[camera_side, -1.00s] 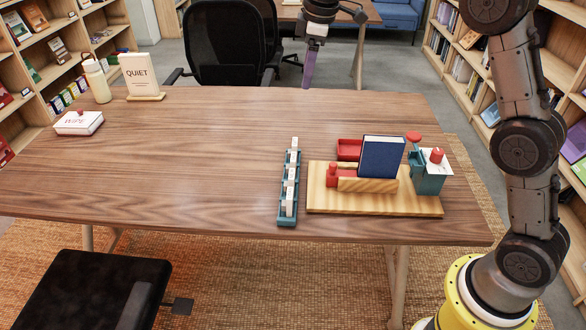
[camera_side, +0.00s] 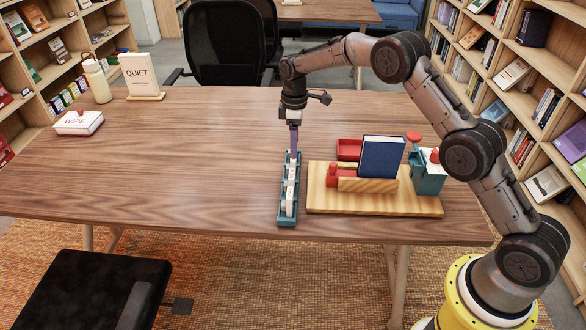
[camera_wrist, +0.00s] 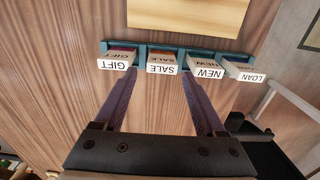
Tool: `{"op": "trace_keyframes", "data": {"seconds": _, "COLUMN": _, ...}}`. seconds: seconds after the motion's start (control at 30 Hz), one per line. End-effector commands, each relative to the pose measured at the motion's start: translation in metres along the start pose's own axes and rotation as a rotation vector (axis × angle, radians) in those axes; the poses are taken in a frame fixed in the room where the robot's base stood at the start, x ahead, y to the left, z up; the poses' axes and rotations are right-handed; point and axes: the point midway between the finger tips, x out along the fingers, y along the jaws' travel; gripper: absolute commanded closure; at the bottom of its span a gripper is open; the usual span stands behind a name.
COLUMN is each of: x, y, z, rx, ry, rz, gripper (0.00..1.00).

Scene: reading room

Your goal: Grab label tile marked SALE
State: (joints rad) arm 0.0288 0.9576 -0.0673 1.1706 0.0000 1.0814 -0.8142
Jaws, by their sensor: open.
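The SALE label tile (camera_wrist: 161,69) is a white block with black lettering, upside down in the wrist view. It stands in a slot of the teal rack (camera_wrist: 142,52), between the GIFT tile (camera_wrist: 117,64) and the NEW tile (camera_wrist: 207,72). The LOAN tile (camera_wrist: 246,76) is at the right end. My gripper (camera_wrist: 160,78) is open, with one purple finger on each side of the SALE tile in this view. In the side view my gripper (camera_side: 293,150) points down over the far part of the rack (camera_side: 287,221). Finger contact cannot be told.
Right of the rack is a wooden board (camera_side: 395,205) with a blue book (camera_side: 381,157), a red tray (camera_side: 349,149) and a teal stamp stand (camera_side: 428,180). A white box (camera_side: 79,123), bottle (camera_side: 97,82) and QUIET sign (camera_side: 139,75) stand at the left. The table's middle-left is clear.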

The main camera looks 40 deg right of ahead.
Motion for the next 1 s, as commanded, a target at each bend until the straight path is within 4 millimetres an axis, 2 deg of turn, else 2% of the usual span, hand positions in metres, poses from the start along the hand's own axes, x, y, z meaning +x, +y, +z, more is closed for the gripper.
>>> {"op": "trace_keyframes", "data": {"seconds": 0.23, "x": 0.018, "y": -0.002, "z": -0.001, "rx": -0.001, "ry": -0.002, "rz": -0.002, "gripper": 0.28}}
{"op": "trace_keyframes", "data": {"seconds": 0.5, "x": 0.054, "y": -0.004, "z": -0.004, "rx": 0.0, "ry": -0.001, "rz": 0.0, "gripper": 0.28}}
{"op": "trace_keyframes", "data": {"seconds": 0.83, "x": 0.06, "y": -0.003, "z": -0.004, "rx": 0.0, "ry": 0.0, "rz": 0.001, "gripper": 0.28}}
{"op": "trace_keyframes", "data": {"seconds": 1.0, "x": 0.06, "y": -0.003, "z": -0.004, "rx": 0.0, "ry": 0.0, "rz": 0.001, "gripper": 0.58}}
